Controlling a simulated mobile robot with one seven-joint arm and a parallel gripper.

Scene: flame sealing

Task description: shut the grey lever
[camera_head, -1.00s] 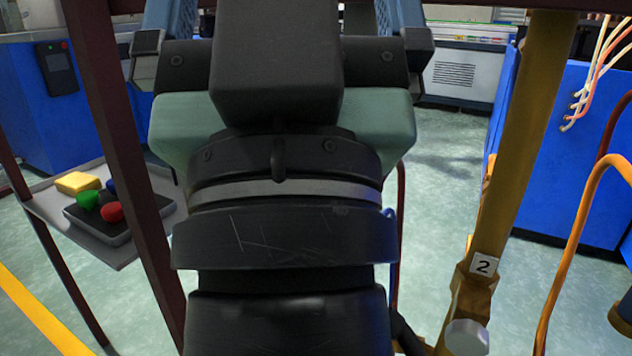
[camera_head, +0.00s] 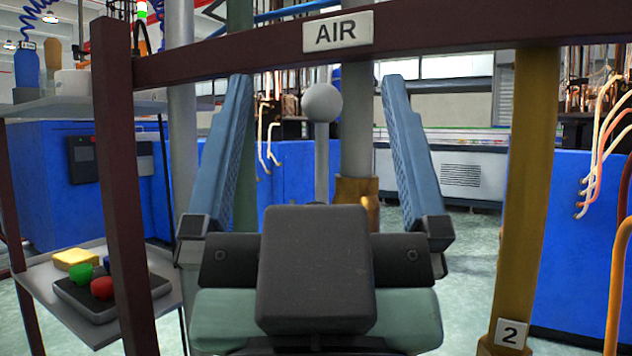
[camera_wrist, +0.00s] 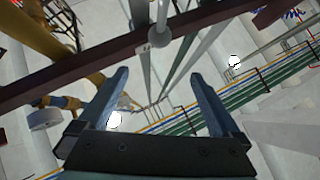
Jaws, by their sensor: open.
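The grey lever (camera_head: 321,150) stands upright with a round grey ball knob (camera_head: 322,103) on top. In the head view it shows between the two blue fingers of my gripper (camera_head: 315,80). The jaws are wide apart and empty, and no contact with the lever shows. In the wrist view the grey ball (camera_wrist: 160,38) lies beyond the fingertips of my gripper (camera_wrist: 158,76), near the dark red beam. The lever's lower end is hidden behind my gripper body. How far the lever is from the fingers in depth I cannot tell.
A dark red beam (camera_head: 220,58) with an AIR sign (camera_head: 338,32) crosses above the fingers, with a post on the left. A yellow post (camera_head: 530,170) marked 2 stands right. Grey pipes stand behind.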

